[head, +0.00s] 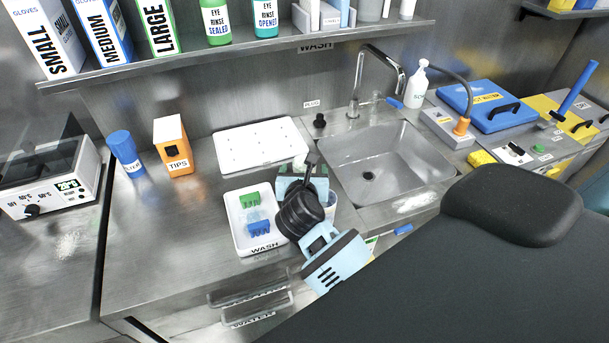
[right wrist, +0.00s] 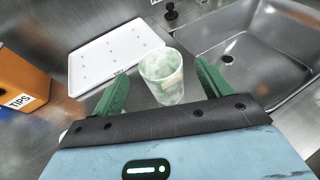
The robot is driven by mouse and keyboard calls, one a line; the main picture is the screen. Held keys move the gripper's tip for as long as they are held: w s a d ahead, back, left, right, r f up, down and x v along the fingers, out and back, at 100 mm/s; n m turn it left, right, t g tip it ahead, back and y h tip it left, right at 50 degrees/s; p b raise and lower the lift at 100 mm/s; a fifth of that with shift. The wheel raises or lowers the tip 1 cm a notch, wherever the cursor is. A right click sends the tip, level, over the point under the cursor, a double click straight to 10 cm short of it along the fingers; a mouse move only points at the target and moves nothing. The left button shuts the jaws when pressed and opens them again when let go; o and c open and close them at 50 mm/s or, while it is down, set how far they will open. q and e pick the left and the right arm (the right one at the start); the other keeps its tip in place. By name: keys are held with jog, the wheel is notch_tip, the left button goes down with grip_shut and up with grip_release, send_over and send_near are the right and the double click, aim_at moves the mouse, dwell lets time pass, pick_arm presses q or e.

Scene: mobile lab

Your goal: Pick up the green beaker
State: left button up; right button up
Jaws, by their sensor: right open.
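The green beaker (right wrist: 162,78) is a pale, translucent greenish cup standing upright on the steel counter, between the white pegboard and the sink. In the right wrist view it sits in the gap between the fingers of my right gripper (right wrist: 161,76), with space at each side. The gripper is open, with green fingers. In the head view my right gripper (head: 302,172) is over the counter beside the wash tray; its body hides most of the beaker, and a pale bit of rim (head: 300,160) shows behind it. My left gripper is not in view.
The white wash tray (head: 236,236) with green and blue pieces is left of my right gripper. The white pegboard (head: 262,138) lies behind, and the sink (head: 350,150) is to the right. An orange tips box (head: 172,140) and a blue cylinder (head: 124,150) stand left.

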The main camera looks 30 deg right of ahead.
jog(key=x, duration=0.5)
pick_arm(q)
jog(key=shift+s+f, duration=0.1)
pick_arm(e)
jog(key=c, duration=1.1)
jog(key=shift+o, duration=0.2)
jog(key=shift+r, duration=0.1)
